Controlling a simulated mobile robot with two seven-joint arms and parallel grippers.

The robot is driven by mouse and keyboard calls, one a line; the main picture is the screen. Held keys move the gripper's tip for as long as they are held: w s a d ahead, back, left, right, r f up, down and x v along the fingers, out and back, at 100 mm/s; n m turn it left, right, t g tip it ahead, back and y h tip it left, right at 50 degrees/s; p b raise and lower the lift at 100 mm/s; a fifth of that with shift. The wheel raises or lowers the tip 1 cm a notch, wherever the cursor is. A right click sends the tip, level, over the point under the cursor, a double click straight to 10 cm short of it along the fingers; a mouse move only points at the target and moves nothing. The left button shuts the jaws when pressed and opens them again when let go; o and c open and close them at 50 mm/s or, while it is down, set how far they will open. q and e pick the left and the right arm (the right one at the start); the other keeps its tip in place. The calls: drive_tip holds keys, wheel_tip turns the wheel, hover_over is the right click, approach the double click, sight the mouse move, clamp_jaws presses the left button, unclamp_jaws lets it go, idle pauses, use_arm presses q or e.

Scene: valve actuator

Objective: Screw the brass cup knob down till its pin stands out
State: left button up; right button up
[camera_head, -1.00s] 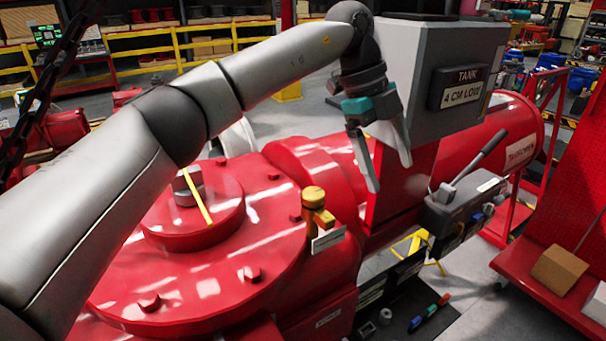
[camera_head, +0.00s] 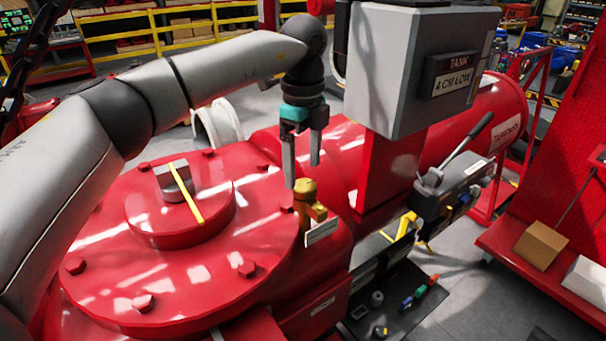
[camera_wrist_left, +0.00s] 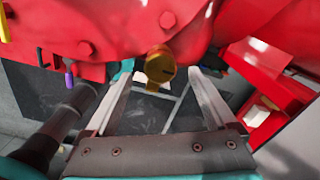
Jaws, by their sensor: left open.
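The brass cup knob (camera_head: 304,188) stands upright on its brass fitting at the right edge of the red actuator housing. A small white tag (camera_head: 322,230) hangs beside it. My left gripper (camera_head: 303,177) is open and points down, with its fingertips around or just above the knob's height; the head view does not settle the depth. In the left wrist view the knob (camera_wrist_left: 160,66) shows beyond and between the two open fingers (camera_wrist_left: 163,82), apart from both. I cannot make out a pin. My right gripper is not in view.
A grey tank box (camera_head: 415,70) reading "4 CM LOW" stands just right of my left gripper. A grey lever unit (camera_head: 450,195) is mounted further right. A dark mat (camera_head: 400,318) with small tools lies below. A yellow pointer (camera_head: 187,195) lies across the housing top.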

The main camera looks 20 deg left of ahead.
sight(303, 184)
use_arm(q)
drive_tip(key=shift+f+p, duration=0.3)
drive_tip(key=shift+f, duration=1.55)
drive_tip(key=c, duration=1.4)
